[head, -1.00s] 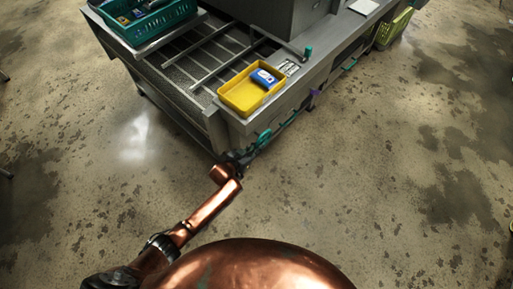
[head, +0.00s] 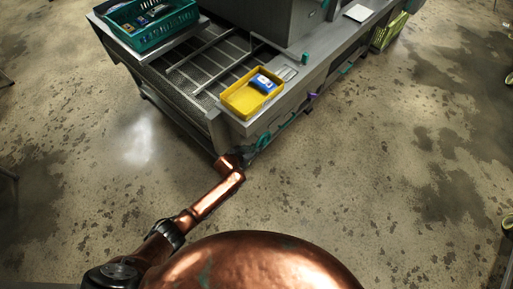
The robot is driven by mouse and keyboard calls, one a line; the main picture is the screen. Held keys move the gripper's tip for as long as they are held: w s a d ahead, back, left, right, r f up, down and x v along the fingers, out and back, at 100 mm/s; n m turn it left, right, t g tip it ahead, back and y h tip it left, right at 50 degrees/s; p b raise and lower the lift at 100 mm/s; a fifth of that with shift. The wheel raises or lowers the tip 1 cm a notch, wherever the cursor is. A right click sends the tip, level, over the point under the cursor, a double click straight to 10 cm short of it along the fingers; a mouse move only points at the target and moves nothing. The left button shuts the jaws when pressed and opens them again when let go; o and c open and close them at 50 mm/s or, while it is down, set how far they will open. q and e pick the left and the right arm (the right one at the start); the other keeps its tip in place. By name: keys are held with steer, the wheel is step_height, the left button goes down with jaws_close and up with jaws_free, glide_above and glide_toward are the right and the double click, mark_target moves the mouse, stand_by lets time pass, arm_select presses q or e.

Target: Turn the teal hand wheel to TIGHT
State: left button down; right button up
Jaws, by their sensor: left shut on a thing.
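The teal hand wheel (head: 263,140) is on the front side of the grey metal machine, below the yellow tray, and shows small and nearly edge-on. My left gripper (head: 251,156) is at its near lower edge, dark and partly hidden behind my copper wrist. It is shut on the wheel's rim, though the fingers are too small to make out. I cannot read any TIGHT mark or the wheel's angle. My right gripper is not in view.
A yellow tray (head: 239,104) with a blue-and-white pack (head: 264,83) stands on the machine's corner. A teal crate (head: 150,37) with packs stands at the back left. A small teal knob (head: 305,58) stands on the top. The floor in front is clear.

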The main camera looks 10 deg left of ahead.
arm_select(q)
steer(key=shift+w+a+r, duration=0.1)
steer(key=shift+w+a, duration=0.1)
steer(key=shift+a, duration=0.2)
steer(key=c, duration=2.1)
jaws_free()
steer(key=shift+o, duration=0.6)
steer(key=shift+s+d, duration=0.1)
steer(key=shift+d, duration=0.15)
steer(key=shift+s, duration=0.15)
steer(key=v, duration=1.2)
